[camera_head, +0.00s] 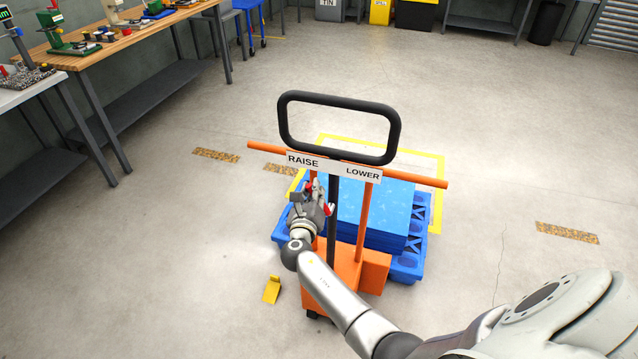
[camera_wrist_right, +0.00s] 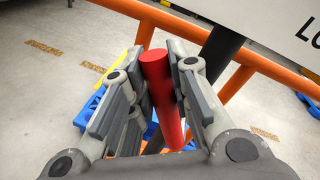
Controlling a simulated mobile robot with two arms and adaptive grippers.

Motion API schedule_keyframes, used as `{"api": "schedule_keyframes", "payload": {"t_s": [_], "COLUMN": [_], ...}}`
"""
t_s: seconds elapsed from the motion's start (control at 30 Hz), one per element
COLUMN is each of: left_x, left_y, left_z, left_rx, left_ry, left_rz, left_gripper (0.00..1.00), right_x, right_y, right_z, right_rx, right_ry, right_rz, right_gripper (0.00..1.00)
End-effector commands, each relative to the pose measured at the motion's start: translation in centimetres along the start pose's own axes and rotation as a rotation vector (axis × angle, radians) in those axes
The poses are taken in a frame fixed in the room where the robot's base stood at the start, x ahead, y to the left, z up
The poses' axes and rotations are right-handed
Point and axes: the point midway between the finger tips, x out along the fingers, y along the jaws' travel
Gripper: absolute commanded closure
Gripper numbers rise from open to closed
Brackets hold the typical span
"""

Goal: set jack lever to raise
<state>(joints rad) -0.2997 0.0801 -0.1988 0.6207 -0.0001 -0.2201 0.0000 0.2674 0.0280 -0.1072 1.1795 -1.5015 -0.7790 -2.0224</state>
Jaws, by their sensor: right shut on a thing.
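The pallet jack has an orange body (camera_head: 375,270), a black loop handle (camera_head: 395,125) and an orange crossbar (camera_head: 425,181). A white sign (camera_head: 334,167) on the crossbar reads RAISE on the left and LOWER on the right. My right gripper (camera_head: 318,197) is below the RAISE side, left of the black post (camera_head: 332,225). In the right wrist view, the red lever grip (camera_wrist_right: 157,85) stands between the two fingers of this gripper (camera_wrist_right: 158,95), which are shut on it. The lever's lower end is hidden. My left gripper is not in view.
A blue pallet (camera_head: 420,225) with stacked blue sheets (camera_head: 385,210) stands behind the jack, within yellow floor lines (camera_head: 437,200). A yellow piece (camera_head: 271,289) is on the floor left of the jack. Workbenches (camera_head: 130,45) line the left; open floor lies on the right.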

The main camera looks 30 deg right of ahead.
Motion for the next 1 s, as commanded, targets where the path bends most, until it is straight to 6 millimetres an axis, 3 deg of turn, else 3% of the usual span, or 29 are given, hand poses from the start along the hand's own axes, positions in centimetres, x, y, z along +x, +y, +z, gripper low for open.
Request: {"api": "schedule_keyframes", "payload": {"t_s": [0.3,0.87,0.9,1.0], "left_x": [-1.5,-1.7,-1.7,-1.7], "left_y": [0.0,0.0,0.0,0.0], "left_z": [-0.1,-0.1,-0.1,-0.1], "left_rx": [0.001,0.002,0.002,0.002], "left_ry": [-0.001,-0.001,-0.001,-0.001], "left_rz": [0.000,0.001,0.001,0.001], "left_gripper": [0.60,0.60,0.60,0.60], "right_x": [0.3,0.3,0.3,0.3], "right_y": [1.1,1.5,1.5,1.5], "right_z": [0.1,-0.2,-0.2,-0.2], "right_rx": [-0.139,-0.177,-0.177,-0.175], "right_ry": [0.028,0.034,0.034,0.034], "right_rz": [-0.002,0.000,0.000,0.000], "right_gripper": [1.00,1.00,0.79,0.66]}}
